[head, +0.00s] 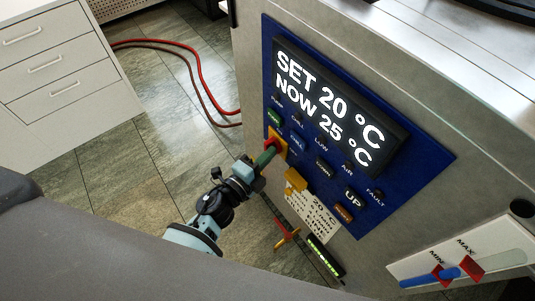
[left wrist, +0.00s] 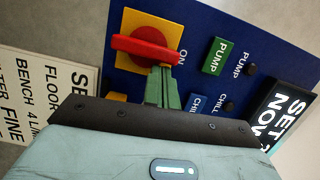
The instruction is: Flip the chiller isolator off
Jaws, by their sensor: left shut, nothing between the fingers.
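The chiller isolator is a red rotary handle (left wrist: 145,48) on a yellow square plate (left wrist: 135,24), on the blue control panel (head: 400,197). In the left wrist view the handle lies nearly level across the plate, and the letters "ON" show beside its right end. In the head view the isolator (head: 275,139) is at the panel's left edge, partly hidden by my gripper. My left gripper (left wrist: 161,78) has green fingers, shut and empty, with the tips right at the handle's right end. I cannot tell whether they touch it. My right gripper is not in view.
Green PUMP (left wrist: 218,56) and blue CHILL buttons sit close to the isolator. The display (head: 335,110) reads SET 20 °C, NOW 25 °C. Below are a yellow part (head: 295,182) and a white notice (head: 312,217). A red hose (head: 195,65) crosses the floor near white drawers (head: 60,75).

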